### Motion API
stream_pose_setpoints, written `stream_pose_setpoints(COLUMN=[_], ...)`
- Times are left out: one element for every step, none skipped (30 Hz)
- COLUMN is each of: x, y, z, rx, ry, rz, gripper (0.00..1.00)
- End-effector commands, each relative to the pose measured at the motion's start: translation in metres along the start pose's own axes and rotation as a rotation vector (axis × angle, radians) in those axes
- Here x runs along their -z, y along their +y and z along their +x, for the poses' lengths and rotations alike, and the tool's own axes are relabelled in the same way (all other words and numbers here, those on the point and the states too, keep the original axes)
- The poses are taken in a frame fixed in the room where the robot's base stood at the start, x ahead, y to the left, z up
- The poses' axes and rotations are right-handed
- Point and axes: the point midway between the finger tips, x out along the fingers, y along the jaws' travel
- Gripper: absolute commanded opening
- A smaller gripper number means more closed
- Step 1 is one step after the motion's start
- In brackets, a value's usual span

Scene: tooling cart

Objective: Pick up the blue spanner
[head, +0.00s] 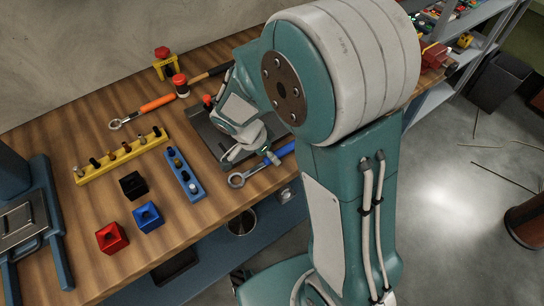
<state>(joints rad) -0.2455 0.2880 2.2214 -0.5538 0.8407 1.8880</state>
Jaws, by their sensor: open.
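The blue spanner (281,153) lies near the front edge of the wooden bench, with its metal ring end (237,180) toward the lower left. My arm hides part of its blue handle on the right. My gripper (234,160) is open, just above and left of the spanner, over a dark flat plate (206,128). One finger looks close to the spanner's shaft. I cannot tell whether they touch.
An orange-handled spanner (158,103) lies farther back. A yellow rack (122,156) and a blue rack (184,174) hold several small pieces. Red (111,238), blue (148,217) and black (133,185) blocks stand at the front left. A blue machine (25,220) stands at far left.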

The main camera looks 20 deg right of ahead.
Motion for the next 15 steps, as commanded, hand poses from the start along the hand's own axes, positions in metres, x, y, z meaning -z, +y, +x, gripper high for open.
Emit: stream_pose_setpoints(x=[-0.0002,-0.0002,-0.0002,-0.0002,0.0,0.0004,0.0007,0.0009,0.001,0.0011,0.001,0.001,0.0009,0.0007,0.0005], y=[0.0004,0.0004,0.0005,0.0005,0.0007,0.0009,0.001,0.001,0.0011,0.0011,0.0012,0.001,0.001,0.001,0.0009], z=[0.0006,0.0006,0.0005,0.0006,0.0006,0.0008,0.0009,0.001,0.0011,0.0011,0.0011,0.0009,0.0009,0.0008,0.0008], rx=[-0.001,-0.001,-0.001,-0.002,-0.002,-0.002,-0.002,-0.002,-0.002,-0.002,-0.002,-0.002,-0.002,-0.002,-0.003], ry=[-0.001,-0.001,-0.001,-0.001,-0.002,-0.002,-0.003,-0.003,-0.003,-0.003,-0.003,-0.002,-0.002,-0.002,-0.002], rz=[-0.001,-0.001,-0.001,-0.001,-0.001,-0.001,-0.001,-0.001,-0.001,-0.001,-0.001,-0.001,-0.001,-0.001,-0.001], gripper=[0.51,0.51,0.51,0.38,0.25,0.07,0.0,0.0,0.0,0.0,0.0,0.0,0.0,0.0,0.0])
